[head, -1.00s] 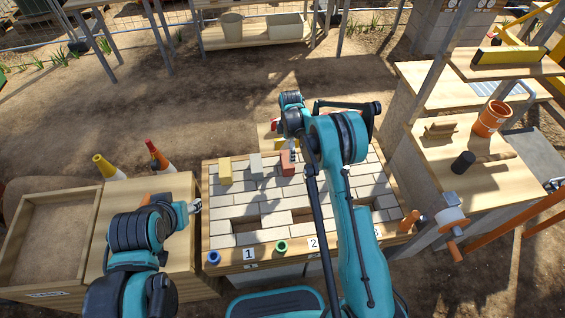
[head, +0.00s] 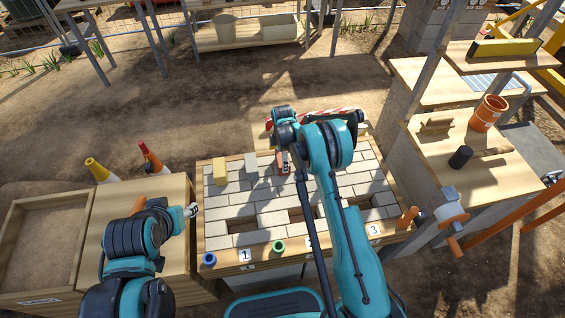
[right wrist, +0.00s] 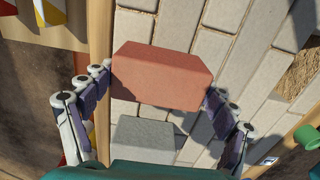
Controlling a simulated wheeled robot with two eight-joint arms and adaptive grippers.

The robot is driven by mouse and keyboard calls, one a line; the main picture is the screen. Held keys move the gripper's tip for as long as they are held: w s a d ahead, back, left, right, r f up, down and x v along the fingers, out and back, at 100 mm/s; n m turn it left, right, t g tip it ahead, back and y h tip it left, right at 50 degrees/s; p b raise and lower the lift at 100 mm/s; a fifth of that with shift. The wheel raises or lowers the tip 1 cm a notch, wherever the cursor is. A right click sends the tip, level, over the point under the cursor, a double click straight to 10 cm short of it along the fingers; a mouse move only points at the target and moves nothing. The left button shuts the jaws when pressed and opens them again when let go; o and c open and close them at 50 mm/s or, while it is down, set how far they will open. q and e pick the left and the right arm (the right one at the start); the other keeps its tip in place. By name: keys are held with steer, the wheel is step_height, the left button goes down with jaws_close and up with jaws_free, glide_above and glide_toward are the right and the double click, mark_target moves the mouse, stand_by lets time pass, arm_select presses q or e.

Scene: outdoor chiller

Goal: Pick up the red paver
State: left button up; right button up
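The red paver (head: 280,155) sits on the paved table top at the back, partly hidden by my right gripper in the head view. In the right wrist view the red paver (right wrist: 160,78) fills the middle, between the two spread fingers. My right gripper (right wrist: 158,88) is open, with a fingertip close beside each end of the paver; whether they touch it is unclear. My right gripper also shows in the head view (head: 285,168). My left gripper (head: 192,211) is over the wooden bench at left, away from the pavers; its finger opening is too small to judge.
A grey paver (head: 251,162) and a yellow paver (head: 220,171) stand left of the red one. The paved table (head: 268,206) has several empty slots near its front, by number labels. A red-white barrier (head: 335,115) lies behind. Cones (head: 150,158) stand at left.

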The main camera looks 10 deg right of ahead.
steer(key=c, duration=0.6)
steer(key=shift+o, duration=0.2)
step_height(320, 180, up, 10)
steer(key=p, duration=0.2)
steer(key=shift+p, duration=0.4)
steer(key=o, duration=0.7)
steer(key=c, duration=0.9)
